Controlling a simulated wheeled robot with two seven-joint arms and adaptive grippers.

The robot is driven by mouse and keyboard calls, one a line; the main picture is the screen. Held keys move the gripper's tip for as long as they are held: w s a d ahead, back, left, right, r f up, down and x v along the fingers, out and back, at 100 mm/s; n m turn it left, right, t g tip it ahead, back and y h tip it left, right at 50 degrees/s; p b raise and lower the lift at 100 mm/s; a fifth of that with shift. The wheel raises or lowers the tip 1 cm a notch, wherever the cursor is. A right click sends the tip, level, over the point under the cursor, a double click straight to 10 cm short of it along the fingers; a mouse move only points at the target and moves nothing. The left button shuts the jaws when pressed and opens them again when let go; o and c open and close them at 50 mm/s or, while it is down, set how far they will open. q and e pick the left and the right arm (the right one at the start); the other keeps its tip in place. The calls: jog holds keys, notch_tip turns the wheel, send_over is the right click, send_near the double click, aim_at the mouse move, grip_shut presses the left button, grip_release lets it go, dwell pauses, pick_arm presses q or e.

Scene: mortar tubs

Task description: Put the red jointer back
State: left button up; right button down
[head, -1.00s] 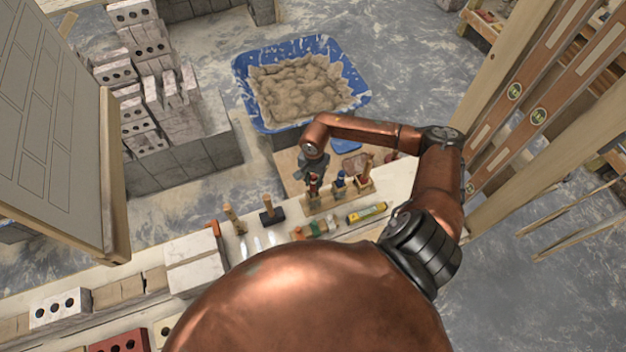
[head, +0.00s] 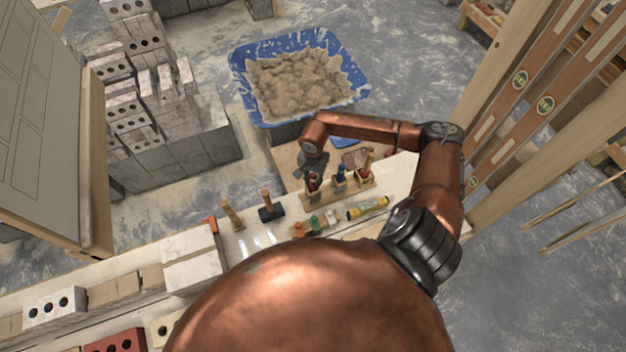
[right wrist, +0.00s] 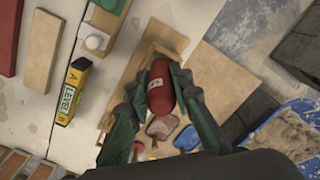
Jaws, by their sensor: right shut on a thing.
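The red jointer's handle (right wrist: 160,85) is between the fingers of my right gripper (right wrist: 163,72) in the right wrist view. In the head view the red handle (head: 313,182) shows just below my right gripper (head: 313,168), at the left end of the wooden rack (head: 343,193). The gripper is shut on it. The jointer's lower part is hidden, so I cannot tell if it sits in the rack. A blue-handled tool (head: 340,174) stands in the rack's middle, and another tool (head: 365,168) stands at its right end. My left gripper is not in view.
A yellow level (head: 368,208) lies on the bench in front of the rack. A hammer (head: 268,208) and a wooden-handled trowel (head: 232,214) are to the left. The blue mortar tub (head: 240,75) is behind. Upright boards with long levels stand at the right.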

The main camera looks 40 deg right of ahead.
jog(key=shift+f+b, duration=0.45)
dwell(0.3)
jog(key=c, duration=1.6)
grip_release()
notch_tip(320, 180, up, 12)
jog(key=shift+r, duration=0.1)
jog(key=shift+s, duration=0.1)
